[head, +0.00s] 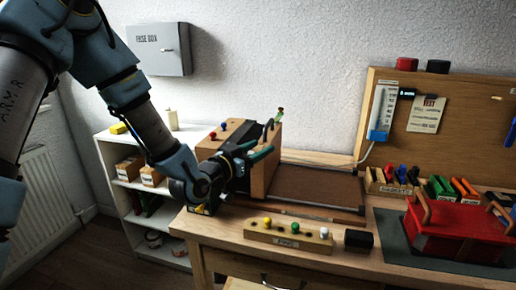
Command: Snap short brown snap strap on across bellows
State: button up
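My gripper (258,149) reaches in from the left at the wooden box (265,173) on the workbench. Its dark teal fingers lie close to the box's upper side. I cannot tell whether anything is between them. My arm hides part of the box's left side.
A wooden block with coloured knobs (288,236) and a small black block (358,240) stand at the bench front. A red toolbox (455,231) sits on a dark mat at right. Tool holders (391,186) stand behind. A white shelf (124,172) is at left.

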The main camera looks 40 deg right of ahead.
grip_shut()
dwell(1.2)
